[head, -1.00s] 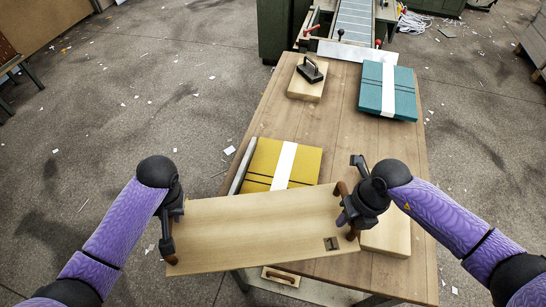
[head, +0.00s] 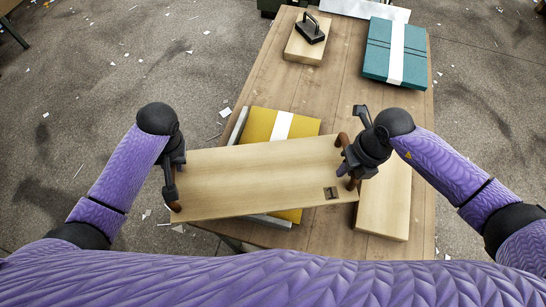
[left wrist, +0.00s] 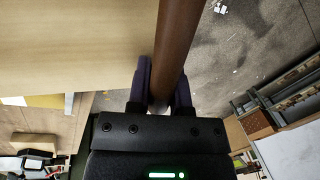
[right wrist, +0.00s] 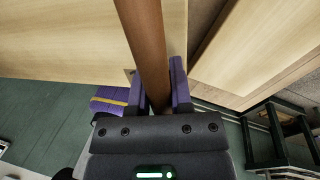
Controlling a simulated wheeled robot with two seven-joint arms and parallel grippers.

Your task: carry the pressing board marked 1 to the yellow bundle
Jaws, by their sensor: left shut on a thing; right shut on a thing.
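A pale wooden pressing board (head: 255,180) hangs level between my two grippers, with a small dark mark near its right end, too small to read. My left gripper (head: 171,192) is shut on the brown handle at its left end; the handle (left wrist: 178,45) runs between the fingers in the left wrist view. My right gripper (head: 347,168) is shut on the right-end handle, which also shows in the right wrist view (right wrist: 147,45). The yellow bundle (head: 258,123) with a white band lies beneath the board, which hides its middle; the gap between them is unclear.
A second pale board (head: 385,208) lies on the wooden table (head: 330,90) to the right. A teal bundle (head: 377,50) and a wooden block (head: 303,49) with a black-handled tool (head: 313,28) stand farther back. A grey plate edge (head: 238,126) shows beside the yellow bundle.

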